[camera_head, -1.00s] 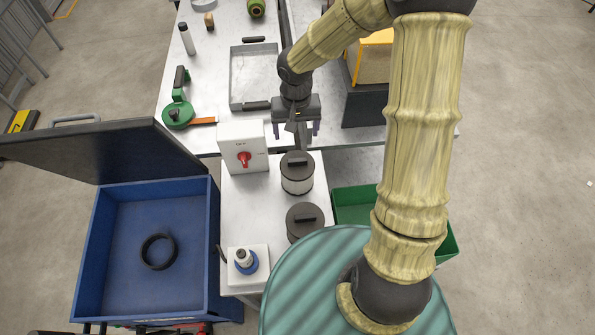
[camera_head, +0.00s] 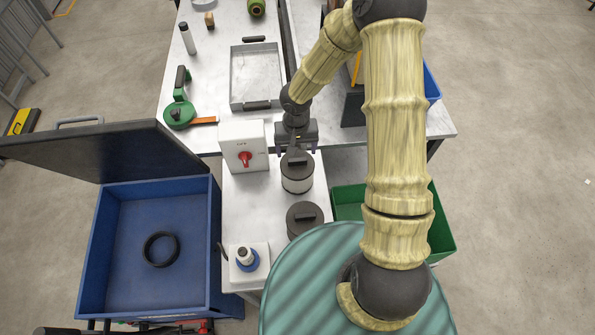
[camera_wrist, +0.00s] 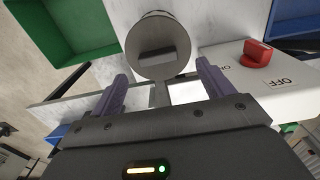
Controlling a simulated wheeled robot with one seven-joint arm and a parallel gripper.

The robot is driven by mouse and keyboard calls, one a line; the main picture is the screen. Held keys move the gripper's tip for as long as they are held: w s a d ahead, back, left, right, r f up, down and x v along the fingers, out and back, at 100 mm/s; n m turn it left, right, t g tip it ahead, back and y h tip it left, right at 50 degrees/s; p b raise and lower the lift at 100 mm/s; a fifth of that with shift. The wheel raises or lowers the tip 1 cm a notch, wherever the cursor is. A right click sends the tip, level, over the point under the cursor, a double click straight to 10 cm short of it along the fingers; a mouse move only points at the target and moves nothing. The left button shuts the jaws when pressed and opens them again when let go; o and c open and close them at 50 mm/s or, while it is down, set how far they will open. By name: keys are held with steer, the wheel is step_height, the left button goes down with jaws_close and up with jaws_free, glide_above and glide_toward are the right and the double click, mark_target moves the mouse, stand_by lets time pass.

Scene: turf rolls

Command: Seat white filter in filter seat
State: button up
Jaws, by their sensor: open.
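A white filter (camera_head: 297,183), a short white cylinder with a dark round top and a raised bar handle, stands upright on the metal bench. Its round top (camera_wrist: 157,28) faces the wrist camera, just beyond my fingers. My gripper (camera_head: 296,150) is open and empty beside the filter's far side, and its two purple fingers (camera_wrist: 162,75) show apart in the wrist view. A second dark-topped round thing (camera_head: 305,218) stands nearer my body, partly hidden by the teal surface. I cannot tell which thing is the filter seat.
A white switch box (camera_head: 243,147) with a red knob stands left of the filter. A white block with a blue collar (camera_head: 246,263) is at the bench's near left. A blue crate (camera_head: 150,210) holding a black ring is left, and a green bin (camera_head: 440,220) is right.

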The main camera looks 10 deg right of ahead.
mark_target(297, 159)
steer(key=shift+d+f+p, duration=0.15)
steer(key=shift+f+p, duration=0.65)
steer(key=shift+f, duration=1.5)
steer(key=c, duration=1.6)
